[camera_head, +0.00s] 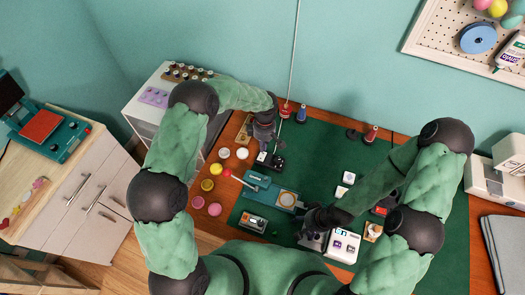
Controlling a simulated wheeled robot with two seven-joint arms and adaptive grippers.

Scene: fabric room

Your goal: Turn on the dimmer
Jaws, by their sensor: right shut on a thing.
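I cannot tell for certain which device is the dimmer. A small white box (308,244) with dark and red details stands at the front of the green mat, under my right gripper (314,228). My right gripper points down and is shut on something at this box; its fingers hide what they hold. My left gripper (266,146) points down just above a small black box (263,159) at the mat's left edge. The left fingertips are small and dark, so I cannot tell whether they are open or whether they touch that box.
A teal tool with a red-knobbed lever (256,181) lies between my grippers. Colored jars (207,184) line the left edge. A white sewing machine (508,155) stands right. The mat's back middle (325,140) is clear.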

